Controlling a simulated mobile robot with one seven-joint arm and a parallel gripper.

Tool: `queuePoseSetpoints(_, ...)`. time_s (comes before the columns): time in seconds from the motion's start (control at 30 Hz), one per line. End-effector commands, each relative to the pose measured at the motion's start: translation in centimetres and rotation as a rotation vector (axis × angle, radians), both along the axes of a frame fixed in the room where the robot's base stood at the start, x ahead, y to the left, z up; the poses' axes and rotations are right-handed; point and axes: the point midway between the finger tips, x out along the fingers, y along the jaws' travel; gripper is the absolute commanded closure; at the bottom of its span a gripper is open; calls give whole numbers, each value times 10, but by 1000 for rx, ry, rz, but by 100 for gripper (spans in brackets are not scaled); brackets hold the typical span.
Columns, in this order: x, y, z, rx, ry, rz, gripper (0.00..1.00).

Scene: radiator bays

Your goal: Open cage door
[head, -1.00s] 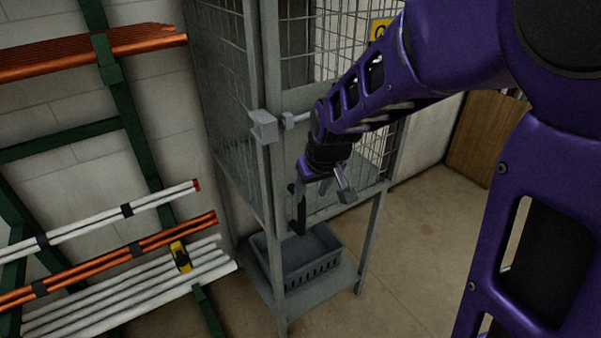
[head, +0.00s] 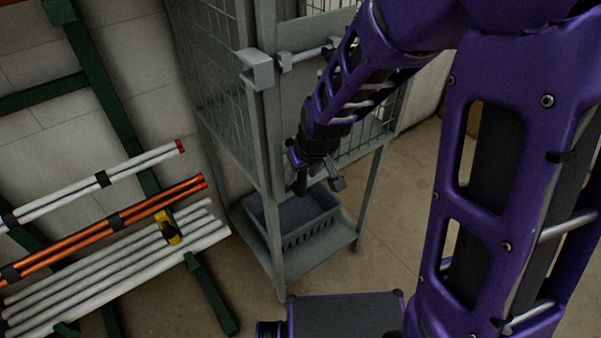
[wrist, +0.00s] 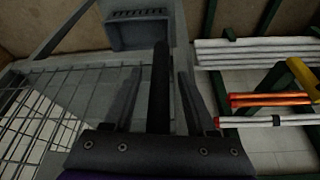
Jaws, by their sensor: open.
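The grey mesh cage stands on legs at the middle of the head view. Its door (head: 286,96) has a grey panel with wire mesh and looks shut. A horizontal bar (head: 303,57) crosses the door's front, beside a grey block (head: 256,70) on the left corner post. My gripper (head: 318,180) is open and empty, pointing down in front of the cage's lower edge, below the bar. It touches nothing that I can make out. In the wrist view my gripper (wrist: 159,95) shows dark fingers, with cage mesh (wrist: 45,105) to the left. My arm hides part of the door.
A grey basket (head: 318,228) sits on the cage's low shelf and also shows in the wrist view (wrist: 138,30). A green rack (head: 130,120) with white pipes (head: 120,262) and orange pipes (head: 100,232) stands left. Floor right of the cage (head: 400,215) is clear.

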Motion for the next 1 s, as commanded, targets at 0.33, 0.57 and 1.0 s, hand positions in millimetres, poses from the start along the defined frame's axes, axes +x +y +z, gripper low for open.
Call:
queuePoseSetpoints(0.33, 0, 0, 0, 0, 0, 0, 72)
queuePoseSetpoints(0.57, 0, 0, 0, 0, 0, 0, 100)
queuePoseSetpoints(1.0, 0, 0, 0, 0, 0, 0, 100)
